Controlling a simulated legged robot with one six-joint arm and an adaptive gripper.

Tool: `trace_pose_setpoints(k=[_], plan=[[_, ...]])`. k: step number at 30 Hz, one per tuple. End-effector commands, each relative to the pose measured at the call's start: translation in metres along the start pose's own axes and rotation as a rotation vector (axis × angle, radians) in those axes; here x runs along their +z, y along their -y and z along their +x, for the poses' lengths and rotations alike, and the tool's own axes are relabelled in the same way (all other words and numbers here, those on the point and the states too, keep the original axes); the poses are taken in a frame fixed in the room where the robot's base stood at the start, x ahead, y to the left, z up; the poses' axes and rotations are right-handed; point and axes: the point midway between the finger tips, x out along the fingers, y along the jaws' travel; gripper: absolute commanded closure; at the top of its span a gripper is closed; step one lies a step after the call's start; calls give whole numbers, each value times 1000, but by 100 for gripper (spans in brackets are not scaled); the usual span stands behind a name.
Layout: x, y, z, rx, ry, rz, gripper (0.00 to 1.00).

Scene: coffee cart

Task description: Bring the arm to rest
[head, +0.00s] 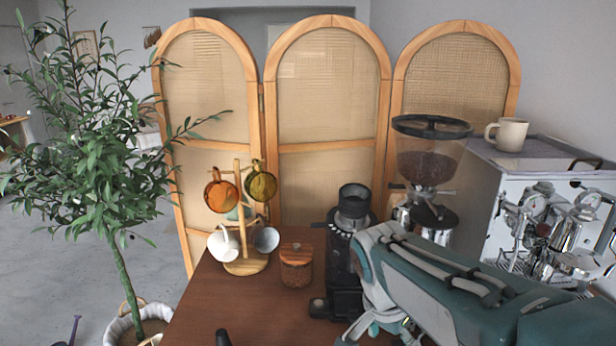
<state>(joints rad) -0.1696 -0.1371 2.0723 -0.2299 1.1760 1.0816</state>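My arm (440,285), teal and grey, reaches in from the lower right over the right part of the brown cart top. My gripper (380,328) is at the bottom edge of the picture, in front of the black coffee grinder (345,265). Its fingertips are cut off by the frame, so I cannot tell whether it is open or holds anything. My arm hides part of the cart top and the lower parts of the machines behind it.
The cart top (235,308) is bare at front left, except for a dark handle (222,338). A mug tree (245,263) and wooden-lidded jar (296,268) stand behind. A hopper grinder (428,170) and espresso machine (550,215) with a cup (507,134) on top stand right.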

Motion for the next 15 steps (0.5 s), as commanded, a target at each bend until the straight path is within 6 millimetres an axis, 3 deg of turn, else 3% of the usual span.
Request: trace_pose_setpoints(k=[6, 15], plan=[[21, -44, -15, -164, -53, -275, 18], [52, -88, -18, -326, -230, -636, 18]])
